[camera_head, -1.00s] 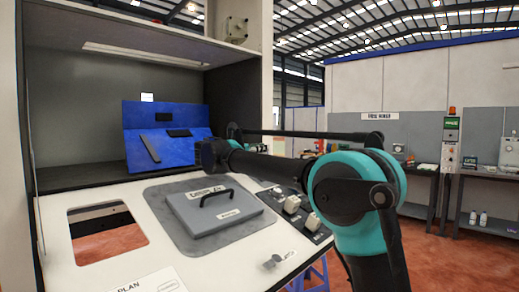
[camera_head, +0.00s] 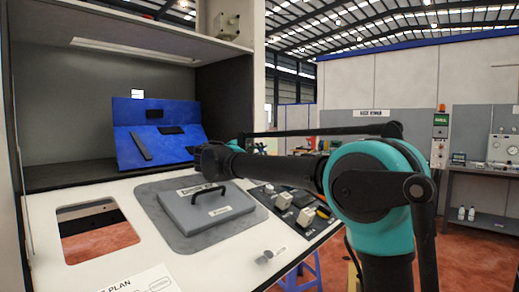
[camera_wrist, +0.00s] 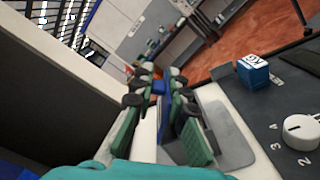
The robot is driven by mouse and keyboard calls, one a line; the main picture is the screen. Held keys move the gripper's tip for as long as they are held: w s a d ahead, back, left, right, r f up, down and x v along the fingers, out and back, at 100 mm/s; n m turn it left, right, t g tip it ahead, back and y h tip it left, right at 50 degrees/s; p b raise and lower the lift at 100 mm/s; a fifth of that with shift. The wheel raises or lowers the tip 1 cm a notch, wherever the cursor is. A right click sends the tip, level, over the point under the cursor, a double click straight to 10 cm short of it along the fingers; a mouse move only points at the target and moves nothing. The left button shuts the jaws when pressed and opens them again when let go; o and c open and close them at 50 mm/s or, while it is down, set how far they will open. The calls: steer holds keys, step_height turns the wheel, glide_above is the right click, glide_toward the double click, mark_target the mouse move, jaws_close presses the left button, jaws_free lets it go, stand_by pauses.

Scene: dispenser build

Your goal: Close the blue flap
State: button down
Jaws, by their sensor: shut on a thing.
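The blue dispenser unit (camera_head: 125,113) stands on the dark cabinet floor at the back left in the head view. Its upright back panel and sloping front panel (camera_head: 172,150) carry dark strips; which part is the flap is hard to tell. The dark end of my arm is at the sloping panel's lower right corner; I cannot tell whether it touches. In the wrist view my gripper (camera_wrist: 160,100) has its green-padded fingers close together, with a small blue piece (camera_wrist: 158,87) showing between the tips. A blue patch (camera_wrist: 12,171) shows at the lower left.
A grey lidded plate with a black handle (camera_head: 208,208) lies on the white worktop, right of a rectangular opening (camera_head: 95,232). Several knobs and switches (camera_head: 295,205) sit to its right. A blue lettered cube (camera_wrist: 254,72) is beside a white dial (camera_wrist: 302,132).

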steer(key=m, duration=0.1)
steer(key=f+m, duration=0.1)
steer(key=m, duration=0.1)
steer(key=f+m, duration=0.1)
steer(key=m, duration=0.1)
steer(key=shift+s+d+f, duration=0.1)
steer(key=shift+s+d, duration=0.2)
steer(key=shift+d, duration=0.1)
steer(key=shift+m, duration=0.3)
steer(key=c, duration=1.6)
jaws_free()
steer(key=shift+o, duration=0.2)
